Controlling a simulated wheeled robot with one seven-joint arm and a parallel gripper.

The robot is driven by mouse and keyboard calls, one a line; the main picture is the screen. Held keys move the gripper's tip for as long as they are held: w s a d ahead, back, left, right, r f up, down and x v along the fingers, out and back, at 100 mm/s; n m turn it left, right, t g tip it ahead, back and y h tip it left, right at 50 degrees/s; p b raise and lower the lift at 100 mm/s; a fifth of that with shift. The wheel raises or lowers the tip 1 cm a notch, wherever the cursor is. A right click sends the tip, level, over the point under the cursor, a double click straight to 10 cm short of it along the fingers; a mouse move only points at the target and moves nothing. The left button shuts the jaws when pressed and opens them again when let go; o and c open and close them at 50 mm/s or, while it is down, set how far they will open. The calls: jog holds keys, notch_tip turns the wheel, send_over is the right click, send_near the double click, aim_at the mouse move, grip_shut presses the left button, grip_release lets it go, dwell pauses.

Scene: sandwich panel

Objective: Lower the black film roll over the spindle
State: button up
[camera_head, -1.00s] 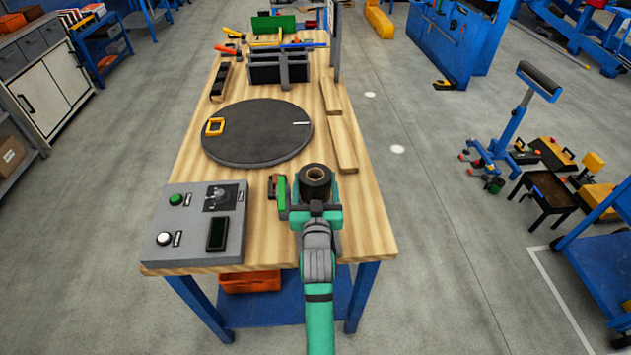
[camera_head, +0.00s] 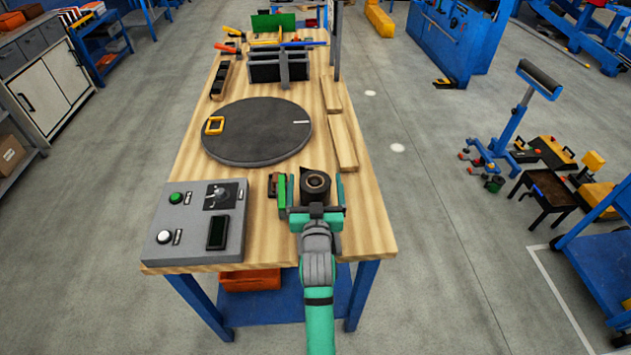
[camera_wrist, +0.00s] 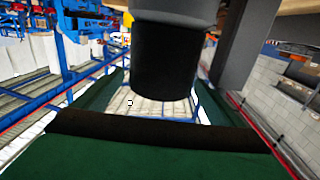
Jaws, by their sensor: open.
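In the wrist view the dark roll (camera_wrist: 166,62) fills the upper middle. My gripper (camera_head: 312,192) is at the roll with its green fingers spread, one on each side. A gap shows between the roll and the fingers, so the gripper is open and not holding it. The spindle cannot be made out; whether the roll sits around it is hidden from these views.
A grey control box (camera_head: 196,226) with buttons and a dial is to the left. Wooden strips (camera_head: 343,143) lie along the right edge. A small brown-and-dark object (camera_head: 273,185) is just left of my gripper.

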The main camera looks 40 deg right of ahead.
jog(key=v, duration=1)
jog(key=shift+a, duration=0.1)
jog(key=s+a+f+n+y, duration=0.1)
jog(key=s+a+f+y, duration=0.1)
jog(key=s+a+f, duration=0.3)
jog(key=s+a+f+n+t+y, duration=0.1)
jog(key=s+a+f+n+y, duration=0.1)
jog(key=a, duration=0.5)
jog(key=s+a+f+n+y, duration=0.1)
jog(key=s+a+f+y, duration=0.1)
jog(key=s+a+f, duration=0.3)
jog(key=s+a+r+n+y, duration=0.1)
jog(key=s+a+n+y, duration=0.2)
jog(key=s+a, duration=1)
jog(key=s+y, duration=0.1)
jog(key=s, duration=0.2)
jog(key=shift+s+a, duration=0.35)
jog(key=shift+s, duration=0.05)
